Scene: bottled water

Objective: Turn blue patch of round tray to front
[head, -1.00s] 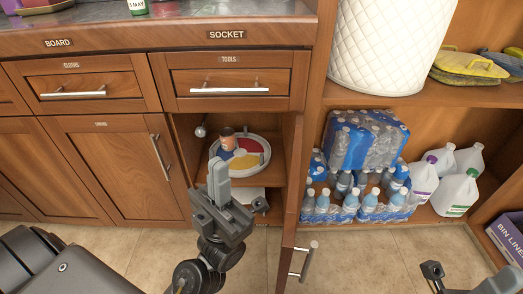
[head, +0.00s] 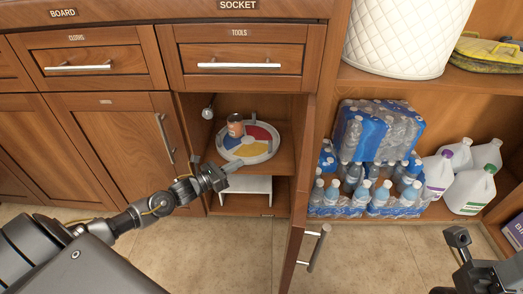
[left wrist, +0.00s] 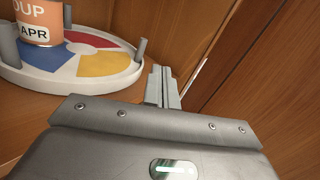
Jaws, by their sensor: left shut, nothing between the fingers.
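The round tray (head: 256,159) is a white disc with red, yellow and blue patches and grey upright pegs at its rim. It sits on the open cabinet's upper shelf. Its blue patch (left wrist: 40,54) shows at the left in the left wrist view, beside an orange-labelled can (head: 236,126) on the tray. A yellow patch (left wrist: 100,63) lies right of the blue. My left gripper (head: 229,166) is shut and empty at the tray's front-left edge. In the left wrist view its fingers (left wrist: 162,80) are beside a rim peg; contact is unclear. My right gripper (head: 457,238) is partly visible, lower right.
The cabinet's open door (head: 305,200) stands right of the tray. A white stand (head: 246,187) is on the lower shelf. Packs of bottled water (head: 375,135) and jugs (head: 470,190) fill the right-hand shelf. The floor (head: 245,255) in front is clear.

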